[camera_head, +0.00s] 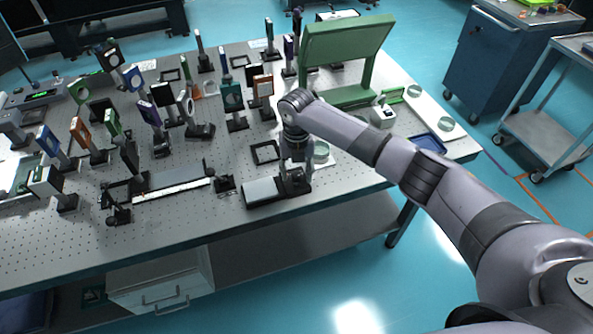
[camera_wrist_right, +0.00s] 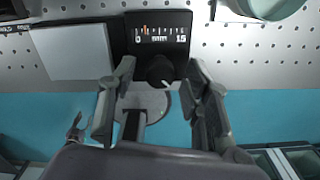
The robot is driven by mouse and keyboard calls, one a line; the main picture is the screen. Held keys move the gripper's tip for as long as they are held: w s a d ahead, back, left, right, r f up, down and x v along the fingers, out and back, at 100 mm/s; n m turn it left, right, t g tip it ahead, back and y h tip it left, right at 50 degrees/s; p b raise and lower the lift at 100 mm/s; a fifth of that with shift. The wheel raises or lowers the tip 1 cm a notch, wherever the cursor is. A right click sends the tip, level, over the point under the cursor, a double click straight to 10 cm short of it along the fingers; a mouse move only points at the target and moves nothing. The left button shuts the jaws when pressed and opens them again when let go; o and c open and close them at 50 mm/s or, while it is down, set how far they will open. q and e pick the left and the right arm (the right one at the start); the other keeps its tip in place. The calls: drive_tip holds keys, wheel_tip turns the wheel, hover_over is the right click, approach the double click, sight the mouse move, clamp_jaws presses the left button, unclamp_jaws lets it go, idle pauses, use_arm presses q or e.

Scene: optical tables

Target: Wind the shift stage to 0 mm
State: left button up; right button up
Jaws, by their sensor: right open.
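The shift stage (camera_head: 262,192) is a pale block on a black base at the table's front edge. In the right wrist view its pale plate (camera_wrist_right: 75,50) lies left of a black scale panel (camera_wrist_right: 160,35) marked 0, mm and 15. An orange mark on the scale stands a little right of the 0. A round black knob (camera_wrist_right: 160,70) with a white pointer line sits below the scale. My right gripper (camera_wrist_right: 160,82) is open, with one finger on each side of the knob; contact cannot be told. In the head view my right gripper (camera_head: 296,178) points down over the stage's right end.
The perforated optical table (camera_head: 150,225) carries several posts with optics at the left and back. A long rail (camera_head: 172,188) lies left of the stage. A green stand (camera_head: 345,45) and a blue tray (camera_head: 428,143) are at the right.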

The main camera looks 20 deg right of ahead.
sight(297, 174)
drive_tip(key=shift+r, duration=0.15)
wheel_tip(297, 174, up, 12)
idle(0.5)
idle(0.3)
